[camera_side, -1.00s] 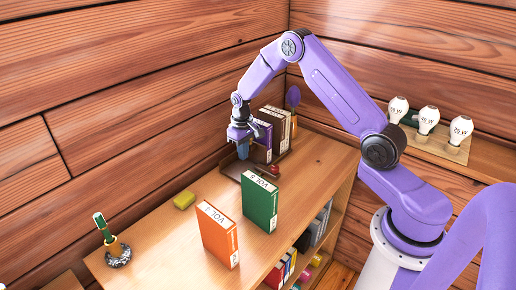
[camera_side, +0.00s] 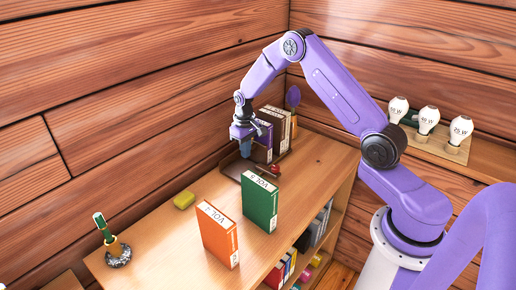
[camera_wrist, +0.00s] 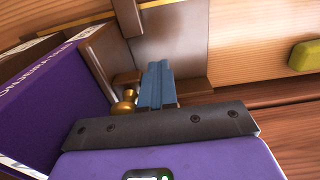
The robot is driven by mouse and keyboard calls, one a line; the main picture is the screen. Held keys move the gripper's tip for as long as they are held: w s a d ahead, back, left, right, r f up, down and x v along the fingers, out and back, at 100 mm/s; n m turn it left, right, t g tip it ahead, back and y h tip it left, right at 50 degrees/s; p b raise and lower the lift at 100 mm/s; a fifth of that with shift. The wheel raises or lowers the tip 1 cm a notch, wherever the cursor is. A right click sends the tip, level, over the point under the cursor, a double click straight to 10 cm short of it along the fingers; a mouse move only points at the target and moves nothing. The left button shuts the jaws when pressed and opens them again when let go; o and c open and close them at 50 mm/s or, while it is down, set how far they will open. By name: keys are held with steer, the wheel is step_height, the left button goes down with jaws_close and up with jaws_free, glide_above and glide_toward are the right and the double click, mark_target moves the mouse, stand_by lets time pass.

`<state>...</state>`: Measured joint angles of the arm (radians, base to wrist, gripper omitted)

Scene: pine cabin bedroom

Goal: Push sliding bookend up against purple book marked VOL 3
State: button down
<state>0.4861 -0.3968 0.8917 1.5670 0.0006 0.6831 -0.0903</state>
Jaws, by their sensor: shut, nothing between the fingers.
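The purple book (camera_side: 263,143) stands upright at the near end of a row of books on the shelf top. It fills the left of the wrist view (camera_wrist: 50,100). The sliding bookend is a brown upright plate (camera_wrist: 104,58) beside the purple book, with a brass knob (camera_wrist: 124,103) low by it. Whether plate and book touch, I cannot tell. My gripper (camera_side: 246,151) is shut and empty, low in the brown tray (camera_side: 232,169). Its blue fingertips (camera_wrist: 157,80) are just right of the plate and knob in the wrist view. In the side view my gripper mostly hides the bookend.
A green book (camera_side: 260,203) and an orange book (camera_side: 218,236) stand in front on the shelf top. A red ball (camera_side: 275,169) is by the tray. The wooden wall is close behind.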

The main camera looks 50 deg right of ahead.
mark_target(253, 142)
steer(key=shift+d, duration=2.1)
steer(key=shift+a, duration=1.05)
steer(key=shift+r, duration=0.1)
steer(key=shift+r, duration=4.45)
